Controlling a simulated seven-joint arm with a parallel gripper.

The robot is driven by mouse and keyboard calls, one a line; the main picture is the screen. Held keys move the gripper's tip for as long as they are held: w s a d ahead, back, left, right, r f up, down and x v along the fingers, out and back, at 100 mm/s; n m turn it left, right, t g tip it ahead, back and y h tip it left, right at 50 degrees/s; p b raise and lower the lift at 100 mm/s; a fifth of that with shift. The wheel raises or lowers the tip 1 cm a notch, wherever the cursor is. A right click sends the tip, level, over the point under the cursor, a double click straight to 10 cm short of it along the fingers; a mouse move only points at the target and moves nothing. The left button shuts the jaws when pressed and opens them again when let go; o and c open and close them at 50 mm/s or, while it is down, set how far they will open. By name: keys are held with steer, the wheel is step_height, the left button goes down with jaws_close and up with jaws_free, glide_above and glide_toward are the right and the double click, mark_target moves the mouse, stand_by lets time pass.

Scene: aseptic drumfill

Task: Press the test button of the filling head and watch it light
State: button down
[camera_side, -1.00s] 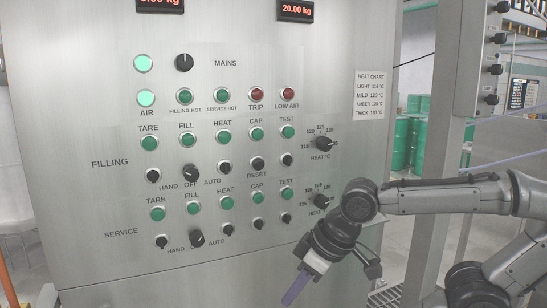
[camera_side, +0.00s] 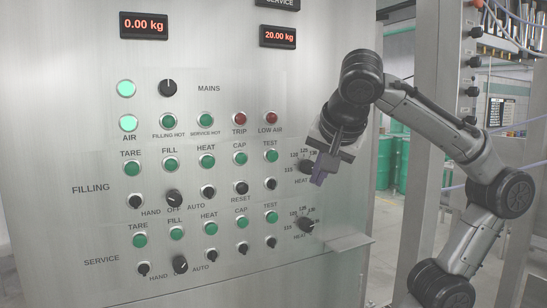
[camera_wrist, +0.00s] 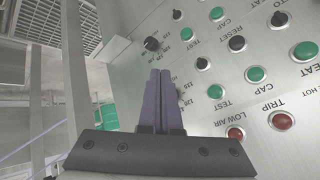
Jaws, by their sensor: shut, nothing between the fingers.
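The filling row's green TEST button (camera_side: 271,156) is at the right end of that row on the steel panel. It also shows in the wrist view (camera_wrist: 215,91), right of my fingers, and looks dark green, not bright like the lit lamps. My gripper (camera_side: 319,180) is shut and empty, with its purple fingers together. In the side view it is to the right of the button, in front of the filling HEAT dial, which it partly hides. The fingertips also show in the wrist view (camera_wrist: 161,72). I cannot tell their exact gap from the panel.
The service row has its own green TEST button (camera_side: 271,217) below. The TRIP lamp (camera_side: 240,119) and LOW AIR lamp (camera_side: 271,118) are dark red. The AIR lamp (camera_side: 128,123) glows pale green. The displays read 0.00 kg (camera_side: 144,25) and 20.00 kg (camera_side: 278,36). A small ledge (camera_side: 347,243) juts out lower right.

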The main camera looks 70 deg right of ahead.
mark_target(275, 160)
steer(key=w+a+r, duration=0.1)
steer(key=w+r+n+t, duration=0.1)
steer(key=shift+a+r+t, duration=0.3)
steer(key=shift+a, duration=0.05)
steer(key=shift+w+d+y, duration=0.2)
steer(key=shift+y, duration=0.1)
steer(key=shift+w+d, duration=2.95)
steer(key=shift+w+d, duration=0.1)
stand_by(0.7)
steer(key=shift+w+d, duration=0.2)
steer(key=shift+w+d, duration=0.55)
steer(key=shift+w, duration=0.05)
stand_by(1.6)
steer(key=shift+a, duration=0.1)
